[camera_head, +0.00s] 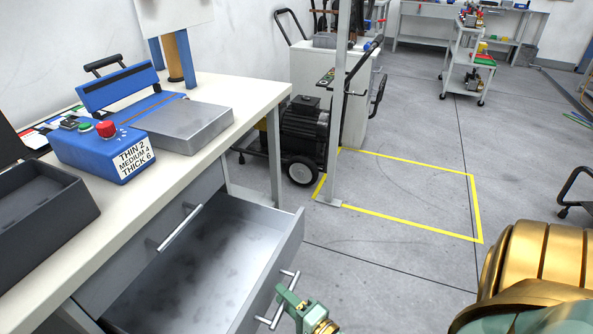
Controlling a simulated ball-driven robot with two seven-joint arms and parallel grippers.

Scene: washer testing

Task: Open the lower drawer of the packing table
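The packing table (238,100) stands at the left with a pale top. Its lower drawer (190,275) is pulled well out, and its grey metal inside shows empty. The lower drawer's bar handle (292,278) is on its front at the bottom of the view. My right gripper (286,297), green and gold, is at the middle of this handle and covers part of it. I cannot tell whether its fingers are closed around the bar. The upper drawer (135,265) is shut, with its own bar handle (178,228). My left gripper is not in view.
On the tabletop are a blue device with a label (105,150), a grey metal box (190,125) and a dark open tray (40,215). A wheeled motor cart (305,130) and a post (338,120) stand beyond. The yellow-marked floor (410,195) is clear.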

